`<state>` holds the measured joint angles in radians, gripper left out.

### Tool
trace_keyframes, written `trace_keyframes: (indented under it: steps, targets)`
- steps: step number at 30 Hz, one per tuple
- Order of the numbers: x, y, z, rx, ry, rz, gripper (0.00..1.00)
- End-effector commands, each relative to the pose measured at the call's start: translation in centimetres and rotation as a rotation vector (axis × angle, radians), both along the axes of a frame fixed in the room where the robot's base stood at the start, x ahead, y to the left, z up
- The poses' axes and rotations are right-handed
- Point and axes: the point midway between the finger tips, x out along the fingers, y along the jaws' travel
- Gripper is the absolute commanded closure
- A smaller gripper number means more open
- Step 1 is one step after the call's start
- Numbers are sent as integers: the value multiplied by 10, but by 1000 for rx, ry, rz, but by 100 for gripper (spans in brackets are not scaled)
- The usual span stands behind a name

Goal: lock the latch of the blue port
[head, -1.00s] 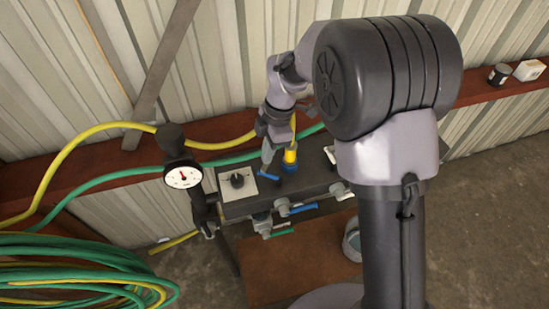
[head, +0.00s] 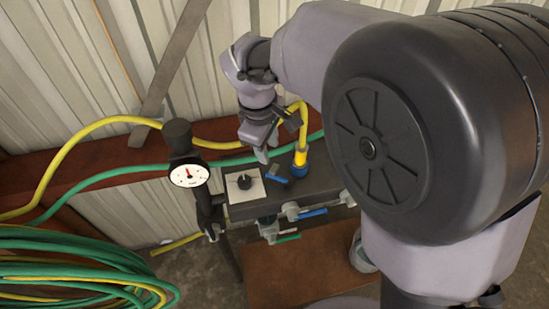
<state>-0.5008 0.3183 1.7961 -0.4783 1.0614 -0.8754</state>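The blue port (head: 299,170) is a blue collar on top of the dark manifold box, with a yellow hose (head: 301,125) coming up out of it. A small blue lever (head: 276,179), which looks like its latch, lies just left of the collar; its exact lock position is too small to tell. My gripper (head: 262,158) points down above and left of the lever, left of the yellow hose, and appears apart from both. Its fingers look close together, but I cannot tell whether they are open or shut. Nothing shows held in it.
A black knob (head: 244,182) on a white plate and a round gauge (head: 189,175) stand to the left. Lower blue (head: 312,212) and green (head: 288,237) valve handles stick out in front. Coiled hoses (head: 70,268) lie at far left. My arm covers the box's right side.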

Motion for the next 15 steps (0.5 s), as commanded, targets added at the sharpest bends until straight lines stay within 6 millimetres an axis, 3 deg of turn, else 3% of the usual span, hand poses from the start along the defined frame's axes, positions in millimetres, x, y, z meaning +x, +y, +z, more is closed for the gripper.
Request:
trace_keyframes:
  steps: [1,6,10,15]
  targets:
    - [2,-2,-22,-2,4,-1,64]
    - [12,-5,-74,0,4,0,64]
    - [18,-8,-105,-1,4,0,64]
    - [23,-9,-128,1,2,1,64]
